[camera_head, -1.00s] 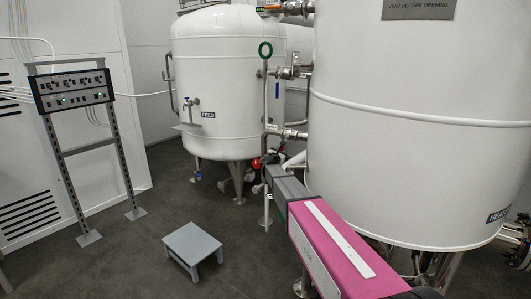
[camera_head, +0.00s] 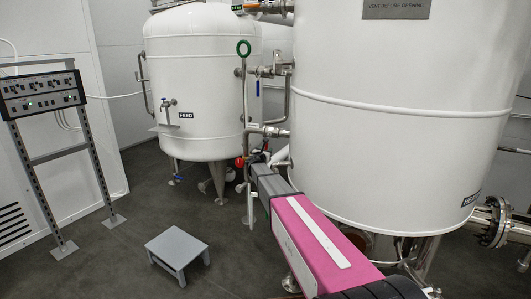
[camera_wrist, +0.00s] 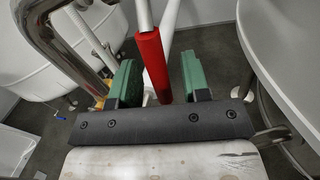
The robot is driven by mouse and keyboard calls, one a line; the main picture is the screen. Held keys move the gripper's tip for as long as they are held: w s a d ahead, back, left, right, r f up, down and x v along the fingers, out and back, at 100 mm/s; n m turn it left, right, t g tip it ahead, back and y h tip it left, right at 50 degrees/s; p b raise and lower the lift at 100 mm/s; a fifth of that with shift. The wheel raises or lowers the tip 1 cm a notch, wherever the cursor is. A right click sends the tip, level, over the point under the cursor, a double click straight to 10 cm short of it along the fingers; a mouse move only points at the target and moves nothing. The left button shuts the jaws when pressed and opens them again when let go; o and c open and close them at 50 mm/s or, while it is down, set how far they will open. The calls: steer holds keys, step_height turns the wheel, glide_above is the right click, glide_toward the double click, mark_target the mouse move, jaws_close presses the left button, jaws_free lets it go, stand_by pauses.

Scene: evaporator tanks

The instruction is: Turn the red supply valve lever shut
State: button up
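The red supply valve lever (camera_wrist: 153,62) is a red-sleeved bar in the upper middle of the wrist view, slanting down between my fingers. My gripper (camera_wrist: 162,84) is open, with one green finger pad on each side of the lever. The left pad looks close to the red sleeve and a gap shows on the right; I cannot tell whether either touches. In the head view my gripper (camera_head: 259,154) is small, at the pipework between the two tanks. A red part (camera_head: 239,162) shows just left of it; I cannot tell if it is the lever.
The white feed tank (camera_head: 200,80) stands behind, and a large white tank (camera_head: 400,120) stands close on the right of my arm. A grey step stool (camera_head: 177,247) and control panel (camera_head: 42,92) are left, with clear floor between.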

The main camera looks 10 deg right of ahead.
steer(key=v, duration=1)
steer(key=shift+s, duration=0.35)
steer(key=shift+a, duration=0.1)
